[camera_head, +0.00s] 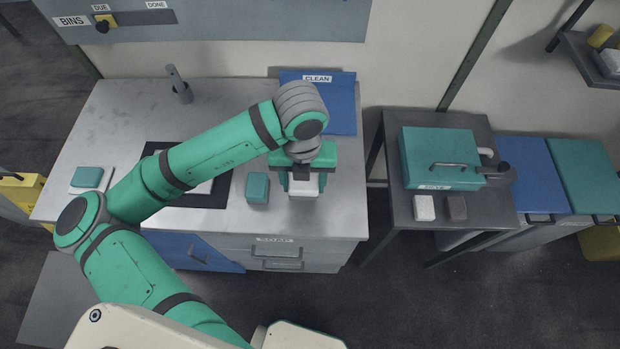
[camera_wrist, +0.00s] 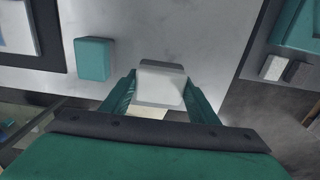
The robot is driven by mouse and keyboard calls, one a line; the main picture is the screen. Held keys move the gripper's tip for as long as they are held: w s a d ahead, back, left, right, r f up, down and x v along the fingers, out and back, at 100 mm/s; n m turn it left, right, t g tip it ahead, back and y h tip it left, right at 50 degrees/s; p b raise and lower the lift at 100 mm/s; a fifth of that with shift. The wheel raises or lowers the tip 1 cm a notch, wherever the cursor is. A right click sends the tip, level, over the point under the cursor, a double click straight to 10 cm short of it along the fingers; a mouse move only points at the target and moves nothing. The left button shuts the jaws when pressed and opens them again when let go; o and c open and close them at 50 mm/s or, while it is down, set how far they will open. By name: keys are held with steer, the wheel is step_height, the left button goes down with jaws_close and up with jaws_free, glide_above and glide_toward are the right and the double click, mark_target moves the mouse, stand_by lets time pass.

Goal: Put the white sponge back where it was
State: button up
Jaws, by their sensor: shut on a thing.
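The white sponge (camera_wrist: 160,86) is a small pale block between the two green fingers of my gripper (camera_wrist: 160,100) in the wrist view. My gripper is shut on it. In the head view the white sponge (camera_head: 303,188) shows below my gripper (camera_head: 304,180), at the right part of the metal counter. I cannot tell whether it touches the counter. A teal sponge (camera_head: 257,188) lies just left of it; it also shows in the wrist view (camera_wrist: 93,59).
The metal counter (camera_head: 345,200) has a blue CLEAN panel (camera_head: 345,105) at its back. A black-framed area (camera_head: 205,200) and another teal block (camera_head: 87,177) lie left. On the right table (camera_head: 395,155) stand a teal box (camera_head: 438,150), a white block (camera_head: 424,208) and a dark block (camera_head: 456,208).

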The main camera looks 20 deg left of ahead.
mark_target(305, 187)
steer(key=shift+w+f, duration=0.3)
steer(key=shift+f, duration=0.1)
steer(key=f, duration=0.3)
steer(key=shift+w+f, duration=0.1)
steer(key=shift+w, duration=0.3)
steer(key=shift+s+f, duration=0.1)
steer(key=shift+s, duration=0.15)
steer(key=o, duration=1.2)
steer(key=shift+f, duration=0.1)
step_height(305, 187, up, 12)
steer(key=shift+r, duration=0.15)
